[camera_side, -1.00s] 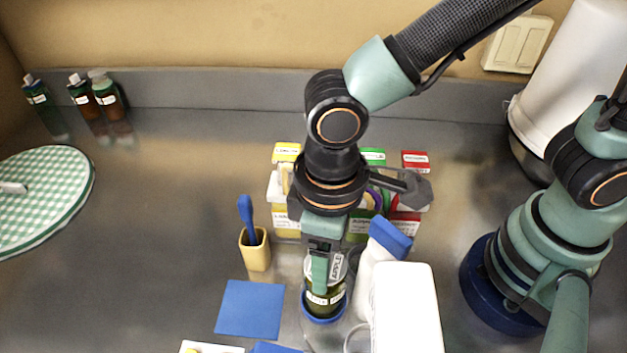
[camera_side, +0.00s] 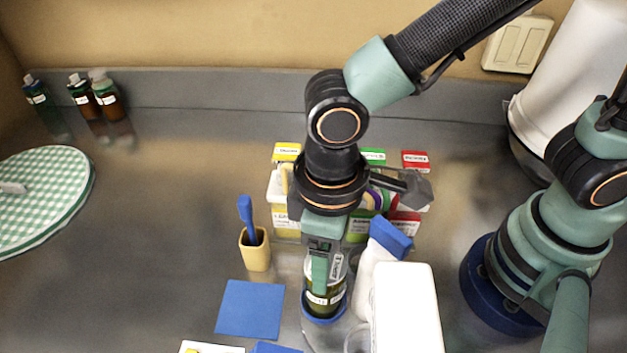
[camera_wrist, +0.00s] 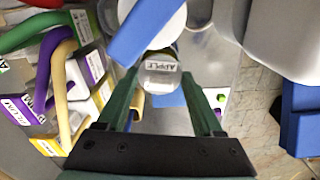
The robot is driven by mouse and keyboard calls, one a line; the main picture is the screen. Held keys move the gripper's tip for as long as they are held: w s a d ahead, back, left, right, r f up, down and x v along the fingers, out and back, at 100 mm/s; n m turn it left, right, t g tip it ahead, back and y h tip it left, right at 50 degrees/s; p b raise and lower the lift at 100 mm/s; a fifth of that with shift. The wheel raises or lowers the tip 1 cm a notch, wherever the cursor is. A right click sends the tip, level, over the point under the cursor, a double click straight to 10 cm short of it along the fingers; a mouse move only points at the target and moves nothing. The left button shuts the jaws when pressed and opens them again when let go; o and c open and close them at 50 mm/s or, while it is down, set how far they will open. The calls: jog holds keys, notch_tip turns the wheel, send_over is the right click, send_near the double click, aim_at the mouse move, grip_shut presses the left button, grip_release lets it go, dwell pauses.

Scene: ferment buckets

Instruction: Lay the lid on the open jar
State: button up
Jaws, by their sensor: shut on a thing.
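My gripper (camera_side: 321,284) points down over a jar with green contents (camera_side: 318,309) and a white label, standing on a blue round base in the side view. In the wrist view my gripper (camera_wrist: 159,82) is shut on a pale round lid (camera_wrist: 160,86) marked APPLE. The lid sits between the two green fingers. In the side view the fingers partly hide the lid and the jar's mouth. The lid is at the top of the jar, but I cannot tell whether it touches the rim.
A white bottle with a blue top (camera_side: 389,237) stands close on the right, beside a white box (camera_side: 405,310). A yellow cup (camera_side: 255,252) with a blue tool and a blue mat (camera_side: 250,309) are on the left. Labelled bins (camera_side: 287,222) stand behind. Open counter lies further left.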

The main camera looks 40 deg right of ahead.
dwell(0.4)
jog(key=o, duration=1.3)
jog(key=shift+o, duration=0.2)
jog(key=shift+r, duration=3.95)
